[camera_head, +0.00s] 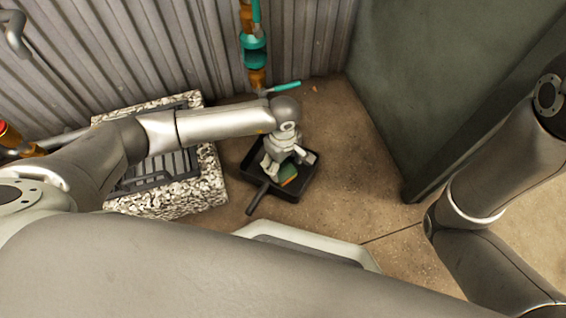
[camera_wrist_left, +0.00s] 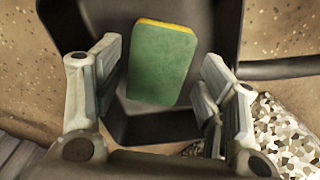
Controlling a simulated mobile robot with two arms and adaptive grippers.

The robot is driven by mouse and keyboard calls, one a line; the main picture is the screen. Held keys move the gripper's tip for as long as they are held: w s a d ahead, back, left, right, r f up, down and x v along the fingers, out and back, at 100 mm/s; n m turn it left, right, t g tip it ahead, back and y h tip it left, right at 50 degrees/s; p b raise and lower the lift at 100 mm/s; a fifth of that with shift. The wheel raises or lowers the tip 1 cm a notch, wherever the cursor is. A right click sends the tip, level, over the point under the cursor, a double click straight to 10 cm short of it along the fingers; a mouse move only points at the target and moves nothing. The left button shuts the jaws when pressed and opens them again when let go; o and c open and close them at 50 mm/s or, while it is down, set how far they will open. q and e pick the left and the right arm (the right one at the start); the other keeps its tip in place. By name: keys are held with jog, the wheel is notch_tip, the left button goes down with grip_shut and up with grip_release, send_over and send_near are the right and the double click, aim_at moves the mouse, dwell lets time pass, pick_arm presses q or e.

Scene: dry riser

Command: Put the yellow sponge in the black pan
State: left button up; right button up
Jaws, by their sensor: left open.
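The sponge (camera_head: 288,173) shows a green face and a thin yellow edge. In the head view it lies within the outline of the black pan (camera_head: 296,191), which is on the floor with its handle pointing to the lower left. My left gripper (camera_head: 288,163) is above the pan, pointing down, with its fingers spread. In the left wrist view the sponge (camera_wrist_left: 162,62) is between the open fingers with a gap on both sides, over the pan's dark floor. Whether its underside touches the pan is hidden. My right gripper is out of view.
A speckled stone block (camera_head: 205,180) with a dark grate (camera_head: 160,170) is left of the pan. A corrugated wall (camera_head: 190,45) with a brass and teal pipe (camera_head: 254,50) stands behind. A dark green panel (camera_head: 430,90) is at the right. Floor right of the pan is clear.

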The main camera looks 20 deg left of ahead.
aim_at(283, 170)
pick_arm(q)
notch_tip(283, 170, up, 8)
jog(key=p, duration=0.4)
jog(key=shift+p, duration=0.3)
